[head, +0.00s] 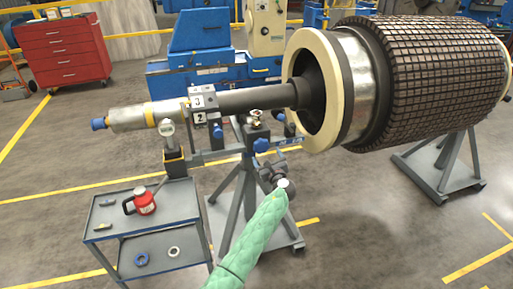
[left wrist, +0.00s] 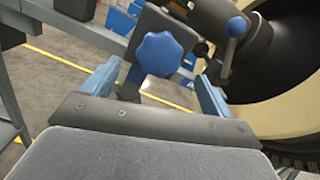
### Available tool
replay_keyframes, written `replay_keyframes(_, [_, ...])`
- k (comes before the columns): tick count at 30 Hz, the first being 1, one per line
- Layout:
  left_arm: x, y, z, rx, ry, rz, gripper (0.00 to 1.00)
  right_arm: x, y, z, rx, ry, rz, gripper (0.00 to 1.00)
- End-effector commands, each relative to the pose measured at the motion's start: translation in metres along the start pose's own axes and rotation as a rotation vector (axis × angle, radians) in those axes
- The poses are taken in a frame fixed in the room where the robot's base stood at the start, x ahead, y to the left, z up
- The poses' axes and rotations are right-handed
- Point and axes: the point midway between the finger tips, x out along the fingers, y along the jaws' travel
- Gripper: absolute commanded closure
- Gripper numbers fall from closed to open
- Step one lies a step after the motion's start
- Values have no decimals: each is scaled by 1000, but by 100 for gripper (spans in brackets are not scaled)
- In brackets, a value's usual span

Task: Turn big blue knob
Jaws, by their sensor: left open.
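The big blue knob (left wrist: 158,54) shows in the left wrist view as a lobed disc on a dark block of the rotor stand. In the head view a blue knob (head: 261,145) shows on the stand, just above my left gripper (head: 268,170). In the left wrist view my left gripper (left wrist: 157,88) is open, with one blue finger to each side and the knob between and beyond them. The fingers appear apart from the knob. My right gripper is not in view.
A lever with a blue ball (left wrist: 237,27) stands right of the knob. The large rotor (head: 420,75) rests above on its stands. A grey cart (head: 105,225) with a red jug (head: 145,203) stands left. A red cabinet (head: 62,50) is at the back.

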Motion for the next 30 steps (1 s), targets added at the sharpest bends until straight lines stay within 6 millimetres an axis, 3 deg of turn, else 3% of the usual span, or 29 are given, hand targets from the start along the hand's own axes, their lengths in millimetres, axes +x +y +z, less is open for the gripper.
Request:
replay_keyframes(8, [10,0,2,79,1,0,14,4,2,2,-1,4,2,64])
replay_keyframes(21, [67,0,1,76,2,1,14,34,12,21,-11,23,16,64])
replay_keyframes(30, [78,0,0,74,1,0,14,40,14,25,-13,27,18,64])
